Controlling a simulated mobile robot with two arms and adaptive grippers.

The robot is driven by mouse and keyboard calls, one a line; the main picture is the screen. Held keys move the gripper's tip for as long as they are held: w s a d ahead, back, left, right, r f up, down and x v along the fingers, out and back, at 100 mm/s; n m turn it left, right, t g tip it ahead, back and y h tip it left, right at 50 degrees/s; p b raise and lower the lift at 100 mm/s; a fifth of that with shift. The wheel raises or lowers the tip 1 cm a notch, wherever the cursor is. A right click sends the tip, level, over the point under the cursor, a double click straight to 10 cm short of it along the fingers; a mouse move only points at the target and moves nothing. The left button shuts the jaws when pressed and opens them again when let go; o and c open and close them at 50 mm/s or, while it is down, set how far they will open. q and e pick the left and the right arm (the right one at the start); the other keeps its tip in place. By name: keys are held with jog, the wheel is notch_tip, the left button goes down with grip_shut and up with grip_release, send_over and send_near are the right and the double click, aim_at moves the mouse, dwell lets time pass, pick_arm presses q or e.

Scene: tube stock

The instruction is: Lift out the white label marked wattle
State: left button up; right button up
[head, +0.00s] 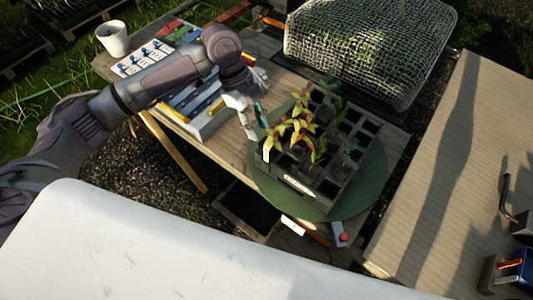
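A black cell tray (322,188) holds several seedlings with yellow-orange and green leaves. A small white label (267,154) stands upright at the tray's left side; any writing on it is too small to read. Another white label (298,184) lies along the tray's front wall, also unreadable. My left gripper (256,125) points down just left of the seedlings, above and left of the upright label and seemingly apart from it. A teal part shows at its fingers, and I cannot tell whether they are open or shut. My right gripper is not in view.
The tray sits on a round green mat (376,170) on a wooden table (232,153). A mesh cover (370,45) stands behind. A white card (293,226) lies in front.

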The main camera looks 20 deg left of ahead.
aim_at(266, 147)
pick_arm(q)
jog(key=p+x, duration=0.2)
jog(key=x, duration=0.5)
jog(key=shift+d+f, duration=0.1)
jog(key=shift+f, duration=0.25)
jog(key=shift+c, duration=0.2)
grip_shut()
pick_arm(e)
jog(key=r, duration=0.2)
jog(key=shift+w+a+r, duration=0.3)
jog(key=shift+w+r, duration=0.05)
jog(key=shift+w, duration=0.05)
